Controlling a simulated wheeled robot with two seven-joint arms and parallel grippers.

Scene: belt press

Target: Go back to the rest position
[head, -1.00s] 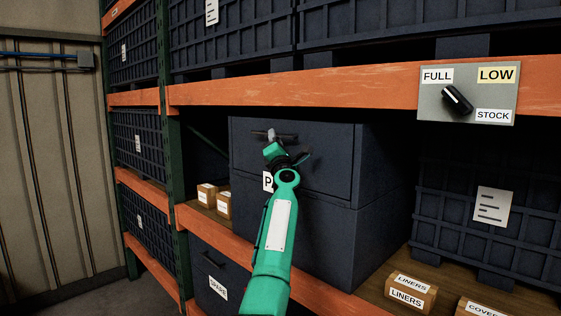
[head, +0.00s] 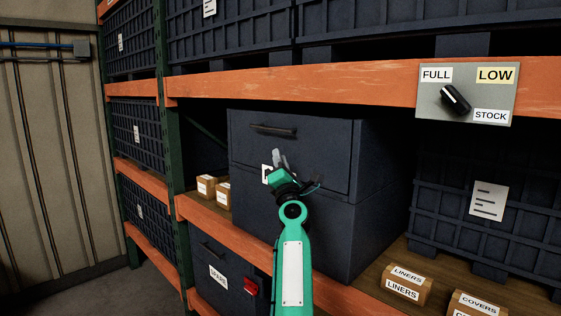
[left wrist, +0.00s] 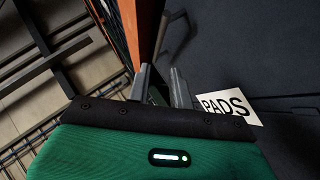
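My left gripper (head: 279,158) is in front of the dark blue cabinet's upper drawer (head: 325,155), below and apart from its handle (head: 273,130). In the left wrist view, its two grey fingers (left wrist: 162,82) stand apart with nothing between them. The white PADS label (left wrist: 226,106) on the drawer shows beside the fingers; in the head view my gripper mostly hides it. The drawer front looks about flush with the cabinet. My right gripper is not in view.
Orange shelf beams (head: 350,88) run above and below the cabinet. A switch panel (head: 467,95) is at upper right. LINERS (head: 408,286) and COVERS (head: 478,305) boxes sit at lower right. A SPARE drawer (head: 218,262) with a red part (head: 251,287) is below.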

